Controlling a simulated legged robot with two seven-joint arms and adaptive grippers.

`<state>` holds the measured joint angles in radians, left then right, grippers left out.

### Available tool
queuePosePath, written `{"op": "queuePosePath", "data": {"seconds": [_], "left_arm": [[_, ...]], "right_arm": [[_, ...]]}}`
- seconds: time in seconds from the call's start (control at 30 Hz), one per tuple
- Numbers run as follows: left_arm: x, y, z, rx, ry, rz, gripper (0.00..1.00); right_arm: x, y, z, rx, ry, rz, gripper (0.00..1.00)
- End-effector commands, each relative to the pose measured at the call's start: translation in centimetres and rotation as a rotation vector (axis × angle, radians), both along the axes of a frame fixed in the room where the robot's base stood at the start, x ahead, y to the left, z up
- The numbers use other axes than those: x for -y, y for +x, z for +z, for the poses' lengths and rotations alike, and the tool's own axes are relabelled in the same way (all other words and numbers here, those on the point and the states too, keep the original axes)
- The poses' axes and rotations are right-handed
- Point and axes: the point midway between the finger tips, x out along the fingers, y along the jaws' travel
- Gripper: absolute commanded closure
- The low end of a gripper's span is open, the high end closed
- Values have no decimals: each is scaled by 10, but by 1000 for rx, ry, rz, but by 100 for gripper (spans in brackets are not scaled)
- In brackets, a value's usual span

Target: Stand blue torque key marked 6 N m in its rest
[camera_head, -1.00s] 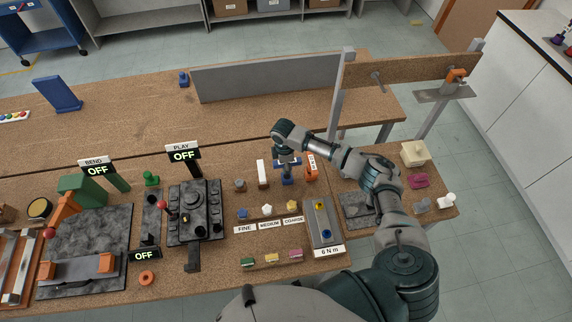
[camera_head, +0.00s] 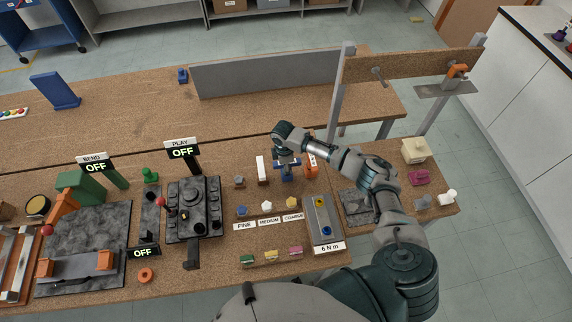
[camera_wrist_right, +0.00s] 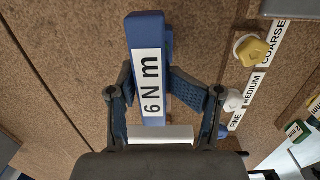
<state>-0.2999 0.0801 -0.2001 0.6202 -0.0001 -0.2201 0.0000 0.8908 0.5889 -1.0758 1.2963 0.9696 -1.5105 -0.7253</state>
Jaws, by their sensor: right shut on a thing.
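The blue torque key (camera_head: 286,175) is in my right gripper (camera_head: 286,160), above the right part of the brown bench. In the right wrist view the key (camera_wrist_right: 148,26) is a blue bar with a white label reading 6 N m. The fingers of my right gripper (camera_wrist_right: 152,92) are shut on its sides. The gripper hides part of the key in the head view, and I cannot tell whether its lower end touches the bench. A grey plate (camera_head: 315,210) with a yellow and a blue spot has a 6 N m sign (camera_head: 330,248) at its front. My left gripper is not in view.
A white upright block (camera_head: 261,170) and an orange piece (camera_head: 311,164) stand close on either side of the key. Several small coloured knobs stand behind the FINE (camera_head: 244,226), MEDIUM and COARSE labels. A dark machine (camera_head: 193,208) is to the left.

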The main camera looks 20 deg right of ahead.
Motion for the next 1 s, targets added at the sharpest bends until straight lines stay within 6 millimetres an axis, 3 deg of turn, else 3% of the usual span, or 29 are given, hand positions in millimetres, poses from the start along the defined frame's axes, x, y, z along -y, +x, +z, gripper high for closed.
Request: {"op": "queuePosePath", "data": {"seconds": [0.13,0.17,0.27,0.3,0.67,0.77,1.0], "left_arm": [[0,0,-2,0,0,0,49],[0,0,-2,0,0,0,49],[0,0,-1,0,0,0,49],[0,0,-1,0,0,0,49],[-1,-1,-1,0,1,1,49],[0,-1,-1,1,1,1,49],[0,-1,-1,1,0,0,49]], "right_arm": [[0,0,-5,0,0,0,100],[0,0,-4,1,1,0,43],[0,0,-4,1,0,0,18],[0,0,-4,1,0,0,14],[0,0,-1,0,0,0,14],[-1,1,11,2,0,0,14],[-3,1,64,3,1,0,14]]}}
